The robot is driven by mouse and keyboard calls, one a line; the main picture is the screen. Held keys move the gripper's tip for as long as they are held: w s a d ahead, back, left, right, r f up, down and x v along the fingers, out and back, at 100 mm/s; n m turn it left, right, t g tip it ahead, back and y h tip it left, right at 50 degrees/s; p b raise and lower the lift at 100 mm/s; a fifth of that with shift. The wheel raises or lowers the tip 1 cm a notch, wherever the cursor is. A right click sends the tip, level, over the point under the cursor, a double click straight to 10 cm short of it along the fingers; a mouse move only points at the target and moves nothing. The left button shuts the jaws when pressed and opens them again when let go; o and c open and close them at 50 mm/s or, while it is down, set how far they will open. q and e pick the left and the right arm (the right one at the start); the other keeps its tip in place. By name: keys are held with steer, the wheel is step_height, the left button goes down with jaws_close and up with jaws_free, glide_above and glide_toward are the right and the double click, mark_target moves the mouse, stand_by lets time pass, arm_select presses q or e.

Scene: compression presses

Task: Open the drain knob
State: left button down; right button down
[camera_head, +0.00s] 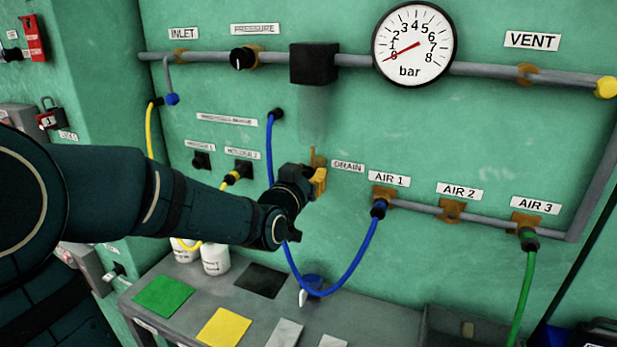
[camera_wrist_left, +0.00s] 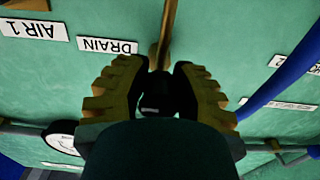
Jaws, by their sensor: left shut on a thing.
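The black drain knob (camera_wrist_left: 157,92) shows in the left wrist view between the two notched yellow-brown fingers of my left gripper (camera_wrist_left: 158,84). A thin brass pipe (camera_wrist_left: 168,32) runs from behind it to the top of that view. The DRAIN label (camera_wrist_left: 107,46) is beside it, upside down there. In the head view my left gripper (camera_head: 317,178) is against the green panel, just left of the DRAIN label (camera_head: 347,166), and hides the knob. The gripper is shut on the knob. The knob's turn position cannot be told. My right gripper is not in view.
A blue hose (camera_head: 352,272) hangs below my gripper, joined to the AIR 1 port (camera_head: 380,203). A green hose (camera_head: 521,285) hangs from AIR 3. The pressure gauge (camera_head: 414,44) reads near zero. A grey ledge (camera_head: 190,290) with coloured squares and white bottles (camera_head: 215,259) is below.

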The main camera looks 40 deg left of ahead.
arm_select(q)
steer(key=c, duration=0.7)
jaws_free()
steer(key=shift+v, duration=3.8)
steer(key=shift+r, duration=0.15)
